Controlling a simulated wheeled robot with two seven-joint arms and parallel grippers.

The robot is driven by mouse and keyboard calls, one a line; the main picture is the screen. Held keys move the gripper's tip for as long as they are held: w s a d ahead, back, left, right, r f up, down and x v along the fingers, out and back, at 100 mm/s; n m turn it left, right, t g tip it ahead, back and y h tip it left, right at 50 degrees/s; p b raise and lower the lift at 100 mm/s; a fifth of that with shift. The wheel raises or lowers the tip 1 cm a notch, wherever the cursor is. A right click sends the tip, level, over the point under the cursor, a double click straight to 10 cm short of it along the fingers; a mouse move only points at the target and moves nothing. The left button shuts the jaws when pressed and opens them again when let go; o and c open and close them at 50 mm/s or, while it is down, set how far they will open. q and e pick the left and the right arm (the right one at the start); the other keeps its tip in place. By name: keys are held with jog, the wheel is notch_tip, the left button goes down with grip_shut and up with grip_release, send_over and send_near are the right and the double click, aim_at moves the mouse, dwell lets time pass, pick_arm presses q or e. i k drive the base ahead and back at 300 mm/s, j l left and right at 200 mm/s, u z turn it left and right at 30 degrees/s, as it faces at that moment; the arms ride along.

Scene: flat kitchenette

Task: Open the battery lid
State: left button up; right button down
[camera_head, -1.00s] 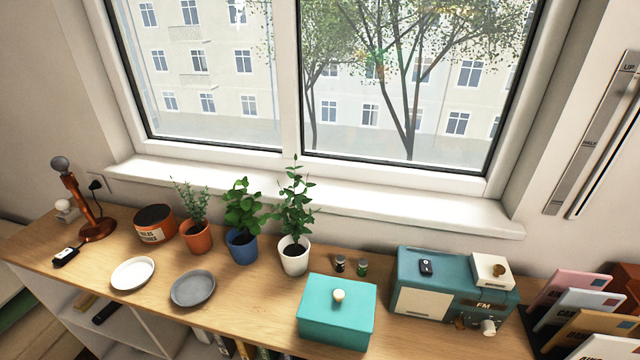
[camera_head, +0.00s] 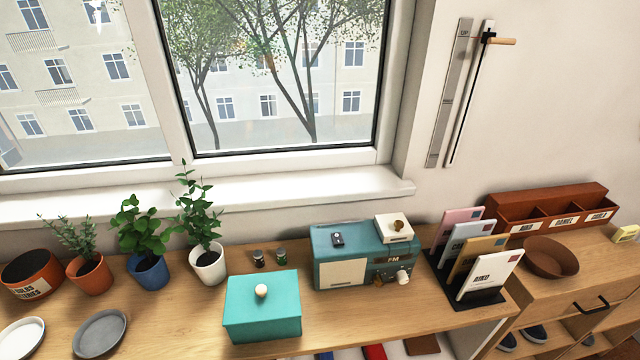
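A teal radio (camera_head: 323,247) marked FM stands on the wooden counter, right of the picture's middle. A cream rectangular panel (camera_head: 347,273) covers the left part of its front and looks closed; it may be the battery lid. A white knob (camera_head: 403,276) and a small brown part show at the right of the front. Two small dark cylinders (camera_head: 258,258) (camera_head: 281,257), perhaps batteries, stand on the counter to the left of the radio. Neither of my grippers is in view.
A teal lidded box (camera_head: 262,312) stands left of the radio, near the front edge. A small black device (camera_head: 338,239) and a white box (camera_head: 394,231) sit on the radio. A letter rack (camera_head: 462,290) stands close on its right. Potted plants (camera_head: 207,264) stand further left.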

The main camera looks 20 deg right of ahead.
aim_at(394, 227)
jog(key=k+j+z, duration=0.1)
jog(key=z, duration=0.3)
jog(key=k+j+z, duration=0.1)
jog(key=z, duration=0.3)
jog(key=k+z, duration=0.15)
jog(key=z, duration=0.25)
jog(key=k+z, duration=0.15)
jog(key=z, duration=0.25)
